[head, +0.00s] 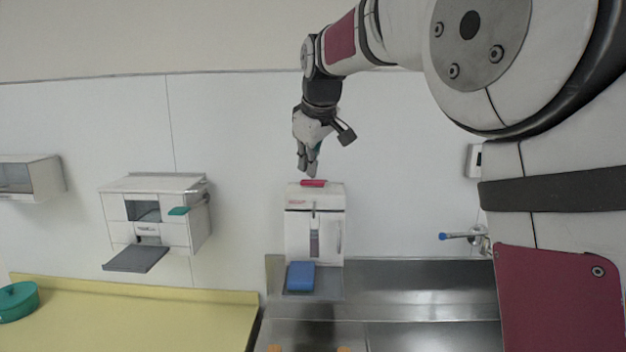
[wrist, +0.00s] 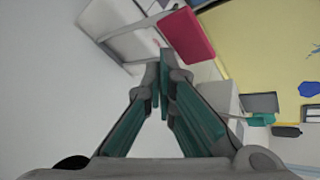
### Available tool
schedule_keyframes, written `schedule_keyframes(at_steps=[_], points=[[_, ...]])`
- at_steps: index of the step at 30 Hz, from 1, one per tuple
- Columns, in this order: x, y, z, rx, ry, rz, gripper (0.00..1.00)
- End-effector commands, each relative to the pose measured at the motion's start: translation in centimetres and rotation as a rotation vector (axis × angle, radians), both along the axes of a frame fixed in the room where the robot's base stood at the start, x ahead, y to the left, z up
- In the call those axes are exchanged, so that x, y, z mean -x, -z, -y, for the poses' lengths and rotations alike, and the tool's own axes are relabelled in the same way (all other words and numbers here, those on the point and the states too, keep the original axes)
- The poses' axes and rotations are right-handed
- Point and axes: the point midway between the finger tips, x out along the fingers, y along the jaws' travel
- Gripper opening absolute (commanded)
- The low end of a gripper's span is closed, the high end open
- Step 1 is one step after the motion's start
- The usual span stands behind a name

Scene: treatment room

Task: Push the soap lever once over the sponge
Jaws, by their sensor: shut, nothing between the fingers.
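A white soap dispenser (head: 298,230) is on the wall above the sink's left end. Its red lever (head: 314,183) sticks out at the top, and it also shows large in the wrist view (wrist: 187,36). A blue sponge (head: 300,276) lies on the metal ledge below the dispenser. My gripper (head: 308,172) is shut and empty, pointing down just above the lever. In the wrist view my closed fingertips (wrist: 160,70) are close to the lever's edge; I cannot tell whether they touch it.
A steel sink (head: 420,300) with a blue-tipped tap (head: 455,236) is to the right. A yellow counter (head: 150,315) with a green round container (head: 17,302) is at the left. A white wall dispenser (head: 175,235) with an open grey flap hangs left of the soap dispenser.

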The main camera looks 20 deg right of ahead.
Motion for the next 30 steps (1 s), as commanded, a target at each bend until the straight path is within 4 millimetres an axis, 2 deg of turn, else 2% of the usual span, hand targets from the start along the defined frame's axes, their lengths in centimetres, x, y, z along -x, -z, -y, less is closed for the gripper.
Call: schedule_keyframes(at_steps=[30], points=[[0.3, 1.2, 0.0, 0.001, 0.001, -0.002, 0.00]])
